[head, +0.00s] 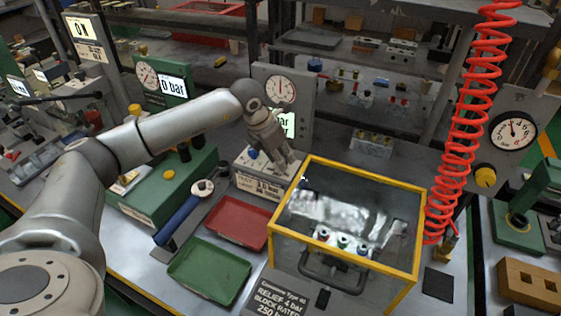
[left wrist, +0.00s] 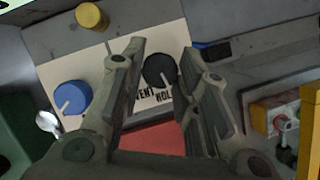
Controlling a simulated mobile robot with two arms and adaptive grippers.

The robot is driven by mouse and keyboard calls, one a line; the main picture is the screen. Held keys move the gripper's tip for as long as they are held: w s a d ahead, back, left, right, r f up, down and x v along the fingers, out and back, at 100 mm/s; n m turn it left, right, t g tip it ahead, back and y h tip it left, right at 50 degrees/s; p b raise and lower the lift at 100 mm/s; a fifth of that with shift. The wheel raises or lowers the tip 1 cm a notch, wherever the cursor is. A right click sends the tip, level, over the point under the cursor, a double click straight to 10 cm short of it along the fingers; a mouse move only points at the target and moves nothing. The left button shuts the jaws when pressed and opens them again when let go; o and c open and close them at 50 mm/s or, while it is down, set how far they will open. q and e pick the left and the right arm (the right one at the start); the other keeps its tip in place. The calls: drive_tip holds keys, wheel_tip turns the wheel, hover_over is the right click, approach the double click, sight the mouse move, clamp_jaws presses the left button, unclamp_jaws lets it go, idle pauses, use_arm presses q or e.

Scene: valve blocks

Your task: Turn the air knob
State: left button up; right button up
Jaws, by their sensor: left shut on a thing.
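A grey control box (head: 250,180) stands at the middle of the bench in the head view. Its sloped top carries a black knob (left wrist: 160,72) with a white pointer line, with "VENT" and "HOLD" lettering beside it. A blue knob (left wrist: 70,97) and a yellow knob (left wrist: 92,15) are on the left of it in the left wrist view. My left gripper (left wrist: 162,55) has its two fingers on either side of the black knob and is shut on it. In the head view the left gripper (head: 285,163) hides the black knob. My right gripper is not in view.
A yellow-framed clear case (head: 416,245) with valve parts stands close on the right of the gripper. A red tray (head: 240,222) and a green tray (head: 209,271) lie in front. A gauge panel (head: 283,95) rises behind. A red coiled hose (head: 470,120) hangs at right.

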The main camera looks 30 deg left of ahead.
use_arm(q)
drive_tip(key=shift+m+h+b, duration=0.4)
drive_tip(key=shift+m+b, duration=0.05)
drive_tip(key=shift+m, duration=0.55)
drive_tip(key=shift+r, duration=0.1)
drive_tip(key=o, duration=1)
drive_tip(key=v, duration=1.2)
drive_tip(key=shift+w, duration=0.3)
drive_tip(key=shift+a, duration=0.1)
